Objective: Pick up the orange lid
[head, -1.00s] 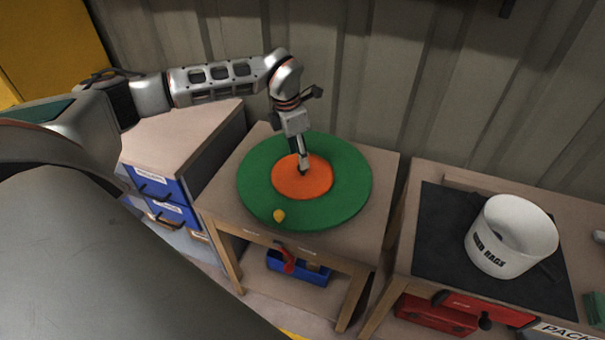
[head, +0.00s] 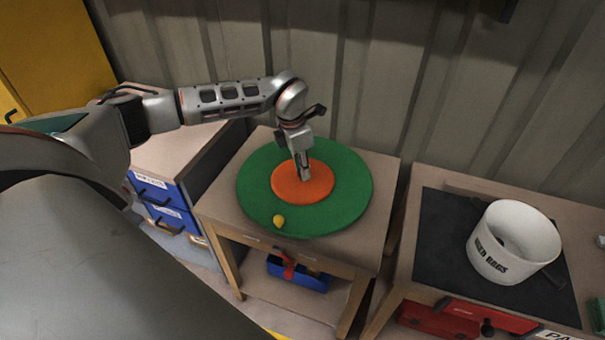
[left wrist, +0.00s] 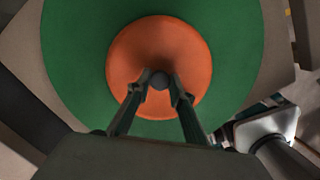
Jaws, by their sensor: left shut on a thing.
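The orange lid (head: 288,190) is a round disc at the middle of a round green mat (head: 345,200) on a small wooden table. In the left wrist view the lid (left wrist: 190,60) has a small dark round knob (left wrist: 159,80) at its centre. My left gripper (head: 305,176) points down over the lid; it also shows in the left wrist view (left wrist: 160,85). Its fingertips are shut on the knob, one on each side. I cannot tell any gap between the lid and the mat.
A small yellow object (head: 279,221) lies on the mat's front edge. A white bin (head: 510,250) stands on a dark mat on the right table. A cabinet with blue drawers (head: 165,208) is at the left. A corrugated wall (head: 400,90) stands close behind.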

